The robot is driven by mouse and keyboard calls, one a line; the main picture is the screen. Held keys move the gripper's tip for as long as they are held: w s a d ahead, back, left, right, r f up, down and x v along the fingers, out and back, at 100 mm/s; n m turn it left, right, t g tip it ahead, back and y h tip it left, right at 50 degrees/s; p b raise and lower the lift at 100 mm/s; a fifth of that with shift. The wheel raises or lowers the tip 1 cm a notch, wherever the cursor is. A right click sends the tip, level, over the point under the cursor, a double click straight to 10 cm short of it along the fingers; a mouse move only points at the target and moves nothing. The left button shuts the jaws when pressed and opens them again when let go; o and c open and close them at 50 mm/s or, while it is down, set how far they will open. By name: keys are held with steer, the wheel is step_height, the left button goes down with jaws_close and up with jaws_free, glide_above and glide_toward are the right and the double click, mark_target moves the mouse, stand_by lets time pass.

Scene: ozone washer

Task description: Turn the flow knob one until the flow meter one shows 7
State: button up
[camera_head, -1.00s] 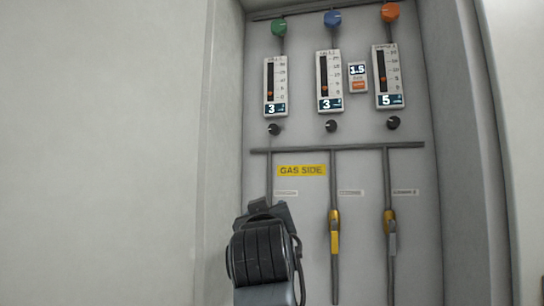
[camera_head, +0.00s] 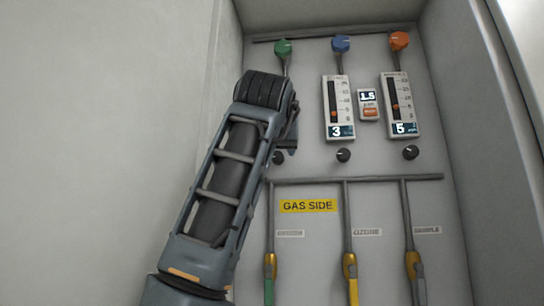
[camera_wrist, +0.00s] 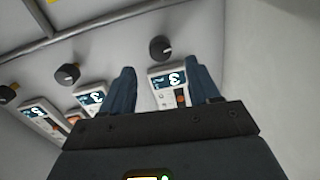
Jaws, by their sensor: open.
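In the head view this knob (camera_head: 278,157) shows just right of my arm, below the hidden meter. My gripper (camera_wrist: 162,69) is open and empty, with a finger to each side of that meter, apart from the knob. In the head view my gripper is mostly hidden, with only a bluish tip (camera_head: 287,147) showing.
The middle meter (camera_head: 338,105) reads 3, with its knob (camera_head: 343,155) below. The right meter (camera_head: 399,103) reads 5, with its knob (camera_head: 411,152) below. A small display (camera_head: 368,103) reads 1.5. A horizontal pipe (camera_head: 360,179) runs below the knobs. Side walls enclose the panel.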

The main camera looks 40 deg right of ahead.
mark_target(277, 155)
steer(key=p+x, duration=0.1)
steer(key=x, duration=0.5)
steer(key=c, duration=1)
